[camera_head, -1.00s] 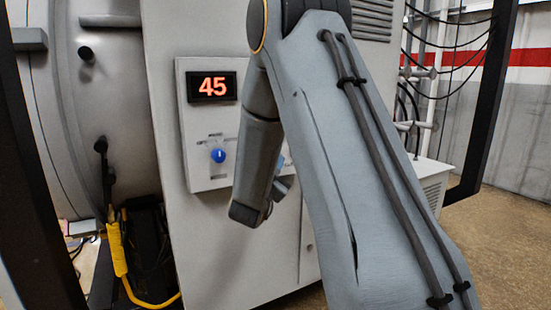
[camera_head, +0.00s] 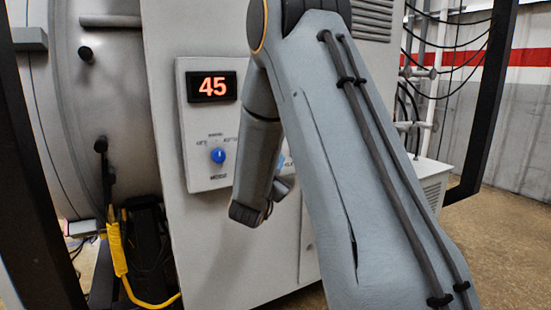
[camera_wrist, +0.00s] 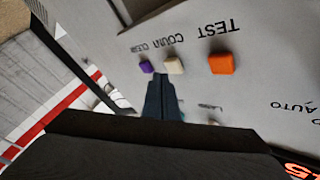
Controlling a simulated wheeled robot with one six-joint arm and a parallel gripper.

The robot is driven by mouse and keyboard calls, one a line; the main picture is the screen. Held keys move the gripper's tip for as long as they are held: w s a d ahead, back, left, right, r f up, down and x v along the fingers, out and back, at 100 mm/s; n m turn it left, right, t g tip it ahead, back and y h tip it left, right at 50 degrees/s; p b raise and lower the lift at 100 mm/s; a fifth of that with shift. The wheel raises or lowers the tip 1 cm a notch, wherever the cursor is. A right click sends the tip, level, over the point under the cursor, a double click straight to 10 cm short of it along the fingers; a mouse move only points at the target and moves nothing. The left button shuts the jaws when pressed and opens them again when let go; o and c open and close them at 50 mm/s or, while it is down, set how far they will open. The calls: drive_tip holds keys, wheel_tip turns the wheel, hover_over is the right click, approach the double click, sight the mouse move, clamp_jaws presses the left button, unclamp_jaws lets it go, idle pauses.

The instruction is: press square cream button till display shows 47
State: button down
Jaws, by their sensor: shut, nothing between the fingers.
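The square cream button (camera_wrist: 174,65) shows in the wrist view on a pale panel, under the word COUNT, which appears upside down. It sits between a purple button (camera_wrist: 147,67) and a larger orange button (camera_wrist: 222,64). My gripper (camera_wrist: 160,80) is shut and empty, its tips just below the cream button in the picture. I cannot tell whether they touch it. The display (camera_head: 212,87) reads 45 in orange digits in the head view. In that view my arm hides the buttons and my fingertips.
A blue knob (camera_head: 218,156) is on the control panel (camera_head: 205,180) below the display. The furnace's grey round body (camera_head: 115,75) stands to the left, with a yellow cable (camera_head: 118,255) below it. Dark frame posts stand at both sides.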

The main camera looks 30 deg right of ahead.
drive_tip(key=shift+w, duration=0.1)
drive_tip(key=shift+w, duration=0.35)
drive_tip(key=shift+w+b, duration=0.4)
drive_tip(key=shift+w, duration=0.05)
idle(0.8)
drive_tip(key=shift+s, duration=0.9)
drive_tip(key=shift+s+d+p, duration=0.1)
drive_tip(key=shift+s+p, duration=0.4)
drive_tip(key=shift+s, duration=2)
